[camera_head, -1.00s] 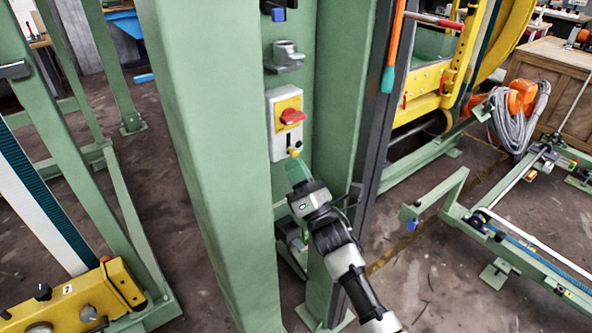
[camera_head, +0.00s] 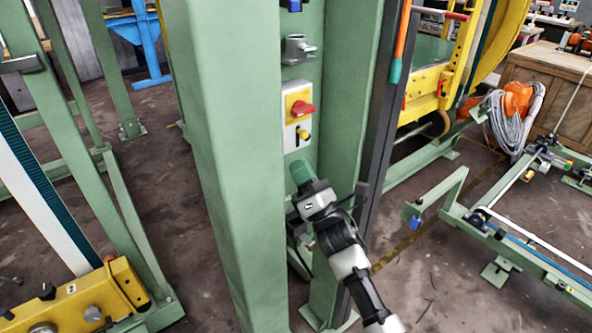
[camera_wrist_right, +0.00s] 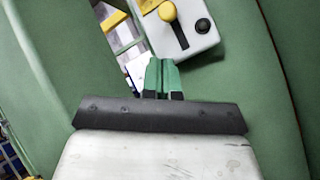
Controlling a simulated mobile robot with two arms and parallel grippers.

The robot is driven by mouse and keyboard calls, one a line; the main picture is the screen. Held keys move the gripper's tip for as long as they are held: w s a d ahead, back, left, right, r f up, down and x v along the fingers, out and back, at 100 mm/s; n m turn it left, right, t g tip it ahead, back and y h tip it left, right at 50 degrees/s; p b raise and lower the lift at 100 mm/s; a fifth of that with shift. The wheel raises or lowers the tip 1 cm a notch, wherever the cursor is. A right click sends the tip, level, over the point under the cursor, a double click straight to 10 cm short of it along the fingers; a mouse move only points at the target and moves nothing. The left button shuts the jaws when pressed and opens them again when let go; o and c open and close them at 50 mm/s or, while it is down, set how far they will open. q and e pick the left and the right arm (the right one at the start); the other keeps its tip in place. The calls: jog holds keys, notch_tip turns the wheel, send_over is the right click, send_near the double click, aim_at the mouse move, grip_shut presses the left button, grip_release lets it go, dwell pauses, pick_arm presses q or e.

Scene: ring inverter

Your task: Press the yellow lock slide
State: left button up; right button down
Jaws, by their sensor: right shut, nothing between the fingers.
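The yellow lock slide (camera_head: 304,133) is a small yellow knob at the lower part of a pale switch box (camera_head: 289,135) on the green column. In the right wrist view the yellow knob (camera_wrist_right: 167,11) sits at the upper end of a dark slot, with a black round button (camera_wrist_right: 203,25) to its right. A red rotary handle (camera_head: 302,109) on a yellow plate is above it in the head view. My right gripper (camera_head: 301,170) is below the box, its green fingers (camera_wrist_right: 162,76) shut and empty, apart from the knob. My left gripper is not in view.
Green column faces (camera_head: 222,150) stand left and right of the box, forming a narrow recess. A grey bracket (camera_head: 298,50) is above the box. An orange-and-teal handle (camera_head: 399,50) hangs on the right.

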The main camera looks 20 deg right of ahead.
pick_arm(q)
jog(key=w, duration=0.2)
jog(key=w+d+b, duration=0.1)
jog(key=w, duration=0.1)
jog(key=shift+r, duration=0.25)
pick_arm(e)
jog(key=v, duration=0.9)
jog(key=shift+s+d+f, duration=0.2)
jog(key=shift+s+d, duration=0.05)
